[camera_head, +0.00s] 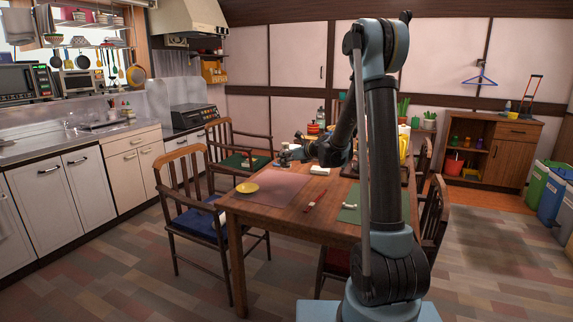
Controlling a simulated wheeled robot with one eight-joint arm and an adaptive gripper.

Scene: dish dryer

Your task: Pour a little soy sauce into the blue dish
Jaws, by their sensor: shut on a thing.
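My gripper (287,153) is at the end of my dark arm, over the far left part of the wooden table (232,205). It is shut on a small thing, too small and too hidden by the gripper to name. I cannot make out a soy sauce bottle for certain. I cannot make out a blue dish either; my arm hides part of the table. A small yellow dish (247,188) sits at the table's left edge, in front of my gripper and apart from it.
Wooden chairs (185,185) stand around the table. A red stacked item (313,128) is behind my gripper.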

